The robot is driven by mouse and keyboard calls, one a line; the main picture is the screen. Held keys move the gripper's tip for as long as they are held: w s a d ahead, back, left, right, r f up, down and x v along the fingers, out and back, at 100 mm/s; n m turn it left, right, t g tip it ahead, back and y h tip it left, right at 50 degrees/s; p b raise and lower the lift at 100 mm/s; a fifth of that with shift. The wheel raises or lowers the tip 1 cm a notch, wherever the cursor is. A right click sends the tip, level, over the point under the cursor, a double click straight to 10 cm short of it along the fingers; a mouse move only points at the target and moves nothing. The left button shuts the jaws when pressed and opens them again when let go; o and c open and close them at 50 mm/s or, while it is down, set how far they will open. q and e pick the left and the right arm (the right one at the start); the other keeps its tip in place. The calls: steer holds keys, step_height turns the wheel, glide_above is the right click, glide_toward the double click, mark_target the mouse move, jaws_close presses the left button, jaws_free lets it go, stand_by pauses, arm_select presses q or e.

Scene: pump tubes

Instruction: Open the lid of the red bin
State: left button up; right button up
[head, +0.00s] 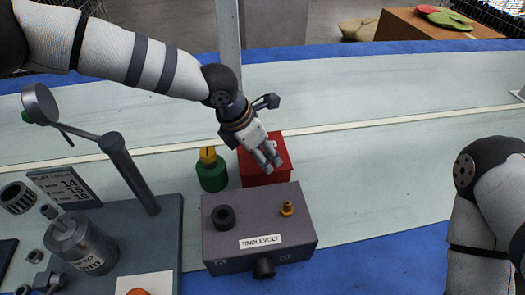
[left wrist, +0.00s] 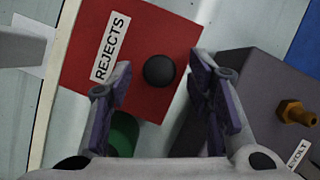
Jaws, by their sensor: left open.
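The red bin (head: 254,177) stands behind the grey box. In the left wrist view its red lid (left wrist: 136,40) shows from above, with a white REJECTS label (left wrist: 110,48) and a round black knob (left wrist: 159,71). The lid looks shut. My left gripper (head: 270,163) is over the bin, pointing down, and hides part of its top. In the left wrist view my left gripper (left wrist: 160,82) is open, its fingertips on either side of the knob and apart from it. Its height above the knob is hard to tell. My right gripper is out of view.
A grey TINDLEVOLT box (head: 222,250) with a black knob and brass fitting stands close in front of the bin. A green cylinder (head: 212,178) with a yellow top is just left. A post (head: 130,175) and metal parts occupy the left. The table right of the bin is clear.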

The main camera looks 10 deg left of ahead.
arm_select(q)
jaws_close()
steer(key=shift+w+r, duration=0.1)
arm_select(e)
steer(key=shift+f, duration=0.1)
arm_select(q)
steer(key=shift+w+r+g+b, duration=0.15)
steer(key=shift+g+b, duration=0.15)
steer(key=shift+b, duration=0.2)
steer(key=w+r+g+b, duration=0.1)
steer(key=b, duration=0.1)
steer(key=w+r+g+h+b, duration=0.1)
steer(key=g, duration=0.1)
steer(key=shift+w+a+r+n+b, duration=0.1)
steer(key=shift+a+r+n+b, duration=0.25)
steer(key=shift+a+r+n, duration=0.05)
steer(key=shift+w+a+r+g+h+b, duration=0.15)
steer(key=shift+w+r+g+h+b, duration=0.25)
steer(key=shift+g+b, duration=0.35)
steer(key=shift+w+a+r+g+h+b, duration=0.2)
steer(key=shift+w+r+g+b, duration=0.3)
steer(key=shift+b, duration=0.4)
steer(key=shift+r, duration=0.15)
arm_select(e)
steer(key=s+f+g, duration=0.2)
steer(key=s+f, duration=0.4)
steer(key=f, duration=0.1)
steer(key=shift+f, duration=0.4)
arm_select(q)
steer(key=shift+r, duration=0.15)
